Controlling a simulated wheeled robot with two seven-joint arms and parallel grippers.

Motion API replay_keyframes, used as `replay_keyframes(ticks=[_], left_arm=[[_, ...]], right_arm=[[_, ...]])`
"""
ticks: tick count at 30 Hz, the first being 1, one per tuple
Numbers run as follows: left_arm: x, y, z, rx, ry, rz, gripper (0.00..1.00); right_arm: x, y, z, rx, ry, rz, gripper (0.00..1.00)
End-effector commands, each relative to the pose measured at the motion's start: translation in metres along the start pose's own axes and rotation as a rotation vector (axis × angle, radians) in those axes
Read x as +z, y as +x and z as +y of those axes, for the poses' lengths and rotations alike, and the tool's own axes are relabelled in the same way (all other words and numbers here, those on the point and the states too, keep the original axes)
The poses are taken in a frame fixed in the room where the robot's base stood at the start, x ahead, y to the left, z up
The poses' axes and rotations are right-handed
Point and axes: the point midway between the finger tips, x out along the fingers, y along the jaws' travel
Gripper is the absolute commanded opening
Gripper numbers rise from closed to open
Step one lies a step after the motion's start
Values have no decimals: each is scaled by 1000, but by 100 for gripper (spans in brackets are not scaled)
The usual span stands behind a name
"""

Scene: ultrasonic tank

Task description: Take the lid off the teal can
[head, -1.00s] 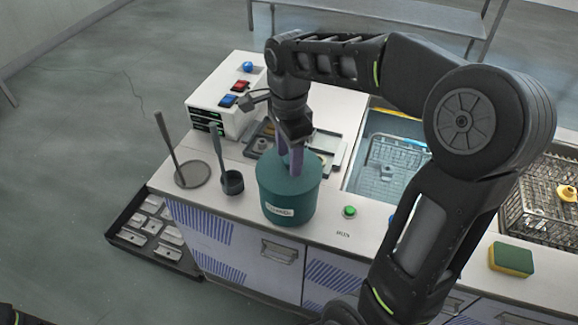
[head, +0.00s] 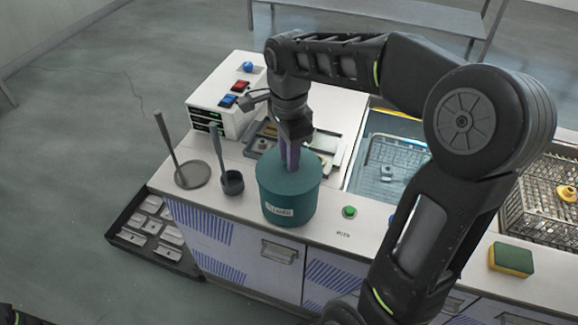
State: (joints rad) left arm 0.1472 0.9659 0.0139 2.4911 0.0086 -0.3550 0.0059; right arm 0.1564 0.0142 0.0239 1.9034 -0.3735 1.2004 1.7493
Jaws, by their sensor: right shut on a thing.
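The teal can (head: 287,205) stands upright on the counter near its front edge, with a white label on its front. Its teal lid (head: 272,171) sits on top of the can. My right gripper (head: 291,168) comes down from above, its purple fingers shut at the middle of the lid. The part of the lid between the fingers is hidden by them. My left gripper is not in view; only a small dark piece of my left arm may show at the bottom left corner.
Left of the can stand a small dark cup (head: 232,185) with a handle and a flat round disc (head: 192,176) with a rod. A green button (head: 349,212) is to its right, beside the water-filled tank (head: 385,165). A sponge (head: 511,260) and wire basket (head: 545,205) lie farther right.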

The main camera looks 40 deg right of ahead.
Motion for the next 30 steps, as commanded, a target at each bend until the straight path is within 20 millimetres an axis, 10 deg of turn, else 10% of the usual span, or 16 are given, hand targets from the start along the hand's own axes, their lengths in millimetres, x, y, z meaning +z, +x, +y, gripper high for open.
replay_keyframes(ticks=[11, 22, 30], left_arm=[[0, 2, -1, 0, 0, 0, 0], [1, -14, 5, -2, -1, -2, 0], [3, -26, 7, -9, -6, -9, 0]], right_arm=[[0, -13, -1, -3, 0, 0, 0], [0, -90, 0, -1, 0, 0, 0], [0, -102, 0, 0, 0, 0, 0]])
